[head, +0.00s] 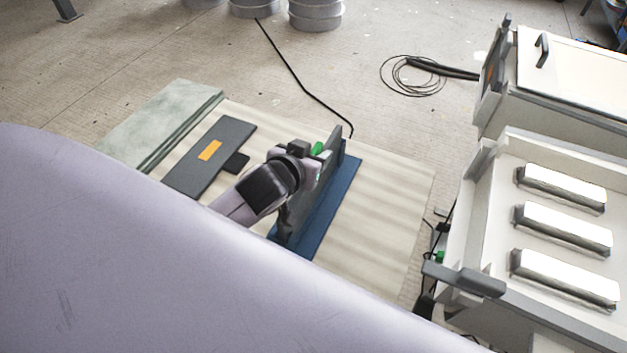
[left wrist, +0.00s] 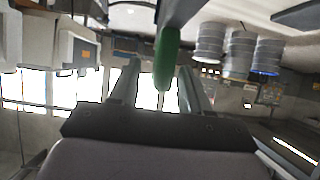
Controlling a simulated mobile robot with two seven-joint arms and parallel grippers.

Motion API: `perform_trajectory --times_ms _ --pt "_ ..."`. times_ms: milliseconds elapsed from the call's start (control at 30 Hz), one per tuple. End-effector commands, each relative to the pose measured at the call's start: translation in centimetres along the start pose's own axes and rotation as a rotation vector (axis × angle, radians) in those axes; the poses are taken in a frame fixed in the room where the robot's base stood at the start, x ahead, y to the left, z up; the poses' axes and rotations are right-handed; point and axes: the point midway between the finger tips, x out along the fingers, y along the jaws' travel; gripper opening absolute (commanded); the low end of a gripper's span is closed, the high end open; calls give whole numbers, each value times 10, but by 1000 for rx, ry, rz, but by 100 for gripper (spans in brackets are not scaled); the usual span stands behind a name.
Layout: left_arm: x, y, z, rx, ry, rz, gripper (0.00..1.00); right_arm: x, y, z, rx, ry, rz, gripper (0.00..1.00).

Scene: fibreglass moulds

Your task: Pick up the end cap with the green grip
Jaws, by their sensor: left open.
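The end cap (head: 299,208) with the green grip is a dark grey plate standing on edge along a blue strip or holder (head: 328,212) in the head view. Its green grip (head: 318,148) shows just beyond my left gripper (head: 312,167), which partly hides the cap. In the left wrist view the green grip (left wrist: 166,58) hangs between the two open fingers of my left gripper (left wrist: 158,72), with visible space on both sides. The cap's grey edge (left wrist: 178,14) shows at the top there. My right gripper is not in view.
A dark plate with an orange grip (head: 210,150) lies flat left of my gripper on the pale board (head: 395,205). A grey-green slab (head: 165,120) lies at the board's left. White moulds (head: 480,220) stand at right. A black cable (head: 300,78) crosses the floor.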

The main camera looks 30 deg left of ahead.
Motion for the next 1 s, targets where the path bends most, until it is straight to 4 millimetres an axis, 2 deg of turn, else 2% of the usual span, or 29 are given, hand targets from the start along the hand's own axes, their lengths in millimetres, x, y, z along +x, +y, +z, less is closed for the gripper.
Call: perform_trajectory --times_ms 100,333,367,400,500,1000 --pt "6 0 0 0 -1 0 47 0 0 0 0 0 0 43" --pt "7 1 0 -1 0 1 47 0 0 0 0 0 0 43" --pt "7 1 0 -1 -1 1 44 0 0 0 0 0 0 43" --pt "7 0 0 -1 0 1 31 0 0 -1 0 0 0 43" --pt "7 0 0 -1 -1 1 0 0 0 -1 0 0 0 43" --pt "4 1 -6 -2 5 2 0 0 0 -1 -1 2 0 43"
